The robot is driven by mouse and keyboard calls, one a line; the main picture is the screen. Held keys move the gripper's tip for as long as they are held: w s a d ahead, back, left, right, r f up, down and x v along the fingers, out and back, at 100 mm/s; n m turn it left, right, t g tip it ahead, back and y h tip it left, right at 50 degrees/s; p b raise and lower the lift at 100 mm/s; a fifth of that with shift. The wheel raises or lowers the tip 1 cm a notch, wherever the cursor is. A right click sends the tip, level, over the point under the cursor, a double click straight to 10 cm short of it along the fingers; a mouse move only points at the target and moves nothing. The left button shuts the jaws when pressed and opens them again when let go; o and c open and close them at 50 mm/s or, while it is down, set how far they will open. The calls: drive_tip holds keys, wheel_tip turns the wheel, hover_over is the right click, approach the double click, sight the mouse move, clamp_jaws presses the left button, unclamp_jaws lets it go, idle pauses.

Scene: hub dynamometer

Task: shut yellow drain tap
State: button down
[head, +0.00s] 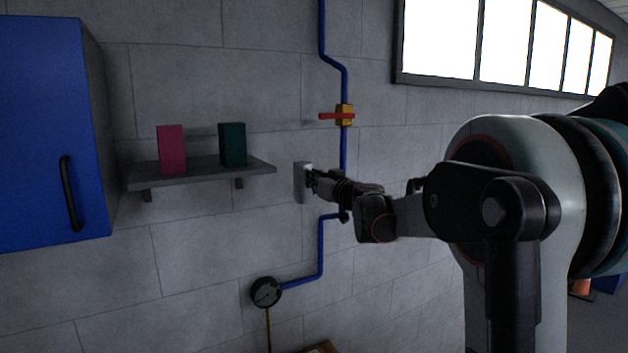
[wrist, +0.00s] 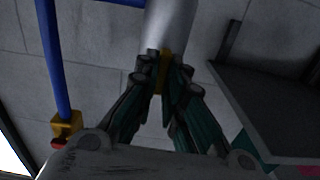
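The yellow drain tap (wrist: 166,57) shows in the wrist view as a narrow yellow piece at the end of a grey cylinder (wrist: 171,22). My gripper (wrist: 164,76) has its fingers close together on both sides of the tap and looks shut on it. The fingers hide most of the tap, so its turn angle cannot be told. In the head view my gripper (head: 312,180) is at the grey body (head: 300,183) by the wall, and the tap cannot be made out there.
A blue pipe (head: 323,30) runs down the wall, with a yellow valve (head: 344,121) and red lever (head: 331,116) above my gripper. A shelf (head: 200,175) with a pink box (head: 171,150) and a green box (head: 233,145) is left. A gauge (head: 266,292) is below.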

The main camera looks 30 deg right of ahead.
drive_tip(key=shift+m, duration=0.3)
drive_tip(key=shift+d+f+m+b, duration=0.15)
drive_tip(key=shift+m+b, duration=1.6)
drive_tip(key=shift+m, duration=2.05)
drive_tip(key=shift+d+f+m+b, duration=0.1)
drive_tip(key=shift+m+b, duration=1.65)
drive_tip(key=shift+m, duration=2.05)
drive_tip(key=c, duration=1.7)
unclamp_jaws()
drive_tip(key=s, duration=1.2)
drive_tip(key=shift+d, duration=0.2)
